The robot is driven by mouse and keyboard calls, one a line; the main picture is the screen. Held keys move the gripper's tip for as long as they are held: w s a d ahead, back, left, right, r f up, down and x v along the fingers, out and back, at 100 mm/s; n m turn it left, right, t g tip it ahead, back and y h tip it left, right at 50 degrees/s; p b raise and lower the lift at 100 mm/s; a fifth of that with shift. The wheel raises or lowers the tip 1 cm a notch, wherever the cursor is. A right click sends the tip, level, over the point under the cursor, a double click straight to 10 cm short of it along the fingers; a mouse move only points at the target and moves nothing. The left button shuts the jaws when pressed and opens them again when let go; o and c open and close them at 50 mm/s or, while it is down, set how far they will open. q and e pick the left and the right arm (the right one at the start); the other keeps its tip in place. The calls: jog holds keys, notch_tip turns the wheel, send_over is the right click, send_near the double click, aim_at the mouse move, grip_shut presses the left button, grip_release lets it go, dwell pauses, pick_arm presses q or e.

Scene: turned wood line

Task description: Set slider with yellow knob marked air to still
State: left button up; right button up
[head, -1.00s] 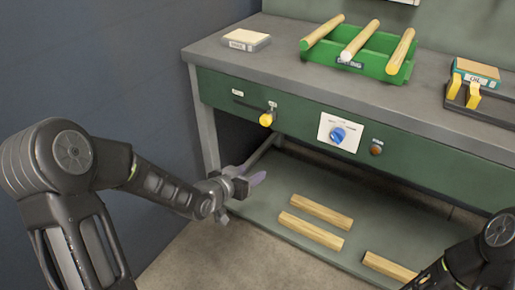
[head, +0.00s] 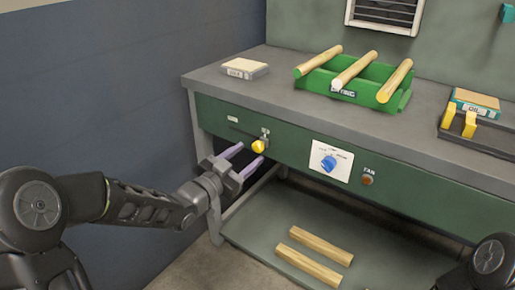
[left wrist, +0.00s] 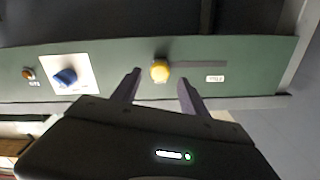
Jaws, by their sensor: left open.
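The slider's yellow knob (head: 258,146) sits at the right end of a dark slot (head: 240,131) in the green front panel of the bench, by a small plate whose lettering is too small to read. Another small label (head: 232,118) is above the slot's left end. In the left wrist view the yellow knob (left wrist: 160,70) shows ahead of and between the fingertips, and the slot runs to its right. My left gripper (head: 249,154) is open and empty, its purple fingers pointing at the panel just short of the knob. My right gripper is out of view.
Right of the slider are a blue rotary knob (head: 329,163) on a white plate and a brown button (head: 367,180) marked FAN. A green tray (head: 352,87) with wooden rods stands on the bench top. Wooden bars (head: 320,246) lie on the lower shelf.

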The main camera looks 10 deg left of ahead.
aim_at(256, 149)
pick_arm(q)
jog(key=x, duration=0.5)
jog(key=shift+w+d, duration=0.1)
jog(key=shift+w, duration=0.2)
jog(key=shift+c, duration=0.5)
grip_shut()
dwell(0.6)
